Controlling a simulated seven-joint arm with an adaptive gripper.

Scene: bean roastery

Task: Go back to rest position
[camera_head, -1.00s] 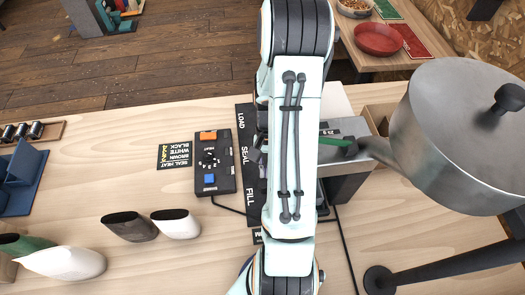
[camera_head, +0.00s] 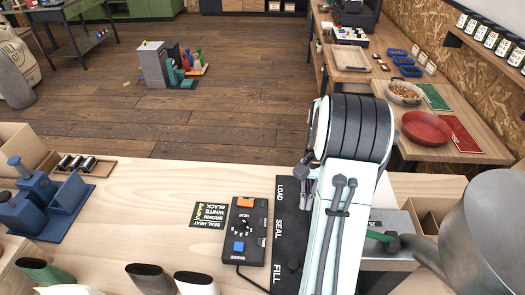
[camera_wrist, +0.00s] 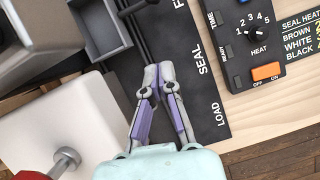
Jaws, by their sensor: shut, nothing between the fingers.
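My gripper (camera_wrist: 159,78) is shut and empty in the wrist view, with its grey and purple fingers together. It hangs above the black strip (camera_wrist: 203,62) marked LOAD, SEAL and FILL. In the head view my gripper (camera_head: 305,180) is mostly hidden behind my arm, with only a bit of it showing at the arm's left edge. The black heat control box (camera_head: 244,231) with its orange and blue switches lies left of the strip.
A large grey kettle (camera_head: 485,235) stands at right, close to my arm. Left are bag-like pouches (camera_head: 150,279) and a blue stand (camera_head: 45,205). A red plate (camera_head: 427,131) and bowl (camera_head: 404,93) sit on the side table.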

